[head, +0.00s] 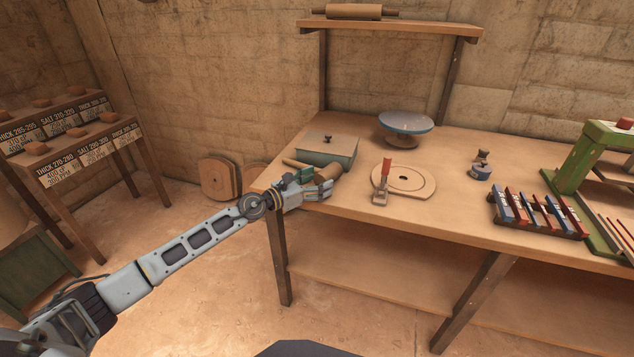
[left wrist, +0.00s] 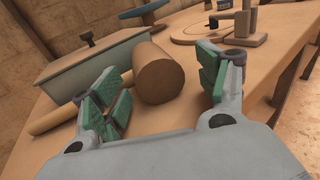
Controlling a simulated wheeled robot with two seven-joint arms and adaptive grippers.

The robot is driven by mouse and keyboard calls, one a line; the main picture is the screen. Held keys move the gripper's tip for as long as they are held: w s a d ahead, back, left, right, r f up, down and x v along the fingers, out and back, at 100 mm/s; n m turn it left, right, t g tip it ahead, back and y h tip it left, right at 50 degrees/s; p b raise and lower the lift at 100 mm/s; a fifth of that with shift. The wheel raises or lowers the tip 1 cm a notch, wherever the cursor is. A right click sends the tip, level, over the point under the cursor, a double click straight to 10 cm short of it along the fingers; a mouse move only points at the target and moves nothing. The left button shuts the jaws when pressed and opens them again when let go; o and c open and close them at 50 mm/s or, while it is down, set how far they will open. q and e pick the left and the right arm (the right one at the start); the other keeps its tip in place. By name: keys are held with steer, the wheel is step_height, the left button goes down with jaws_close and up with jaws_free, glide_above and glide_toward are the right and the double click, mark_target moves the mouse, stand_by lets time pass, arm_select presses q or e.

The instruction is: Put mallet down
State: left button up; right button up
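The mallet has a round wooden head (left wrist: 160,76) and a pale handle (left wrist: 55,117). It appears to lie on its side on the bench near the left end. In the head view the mallet head (head: 328,172) is just beyond my left gripper (head: 314,188), which partly hides it. My left gripper (left wrist: 168,90) is open, its green-padded fingers spread wide. The mallet head shows between and beyond the fingertips, with a clear gap to the right finger. Whether the left finger touches the mallet is hard to tell. My right gripper is not in view.
A lidded grey-green box (head: 328,150) stands close behind the mallet. To the right are a round board (head: 404,181), a red-handled clamp (head: 382,178), a blue-topped turntable (head: 406,122) and a tool rack (head: 540,214). The bench front (head: 440,215) between clamp and rack is clear.

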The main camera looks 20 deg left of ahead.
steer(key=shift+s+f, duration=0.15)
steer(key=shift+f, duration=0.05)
arm_select(q)
steer(key=shift+s+a, duration=0.45)
steer(key=shift+s, duration=0.15)
steer(key=shift+b+v, duration=0.35)
steer(key=shift+v, duration=1.7)
steer(key=shift+s+a+r, duration=0.1)
steer(key=shift+s+a, duration=0.2)
steer(key=shift+s, duration=0.4)
steer(key=b+v, duration=0.2)
steer(key=v, duration=0.4)
steer(key=shift+s, duration=0.3)
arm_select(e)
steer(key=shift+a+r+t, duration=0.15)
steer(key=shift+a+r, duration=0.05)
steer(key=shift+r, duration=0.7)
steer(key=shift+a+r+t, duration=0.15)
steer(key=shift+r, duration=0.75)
arm_select(q)
steer(key=shift+a+r, duration=0.1)
steer(key=shift+a, duration=0.1)
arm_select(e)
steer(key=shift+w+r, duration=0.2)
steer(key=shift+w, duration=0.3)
arm_select(q)
steer(key=shift+n, duration=0.3)
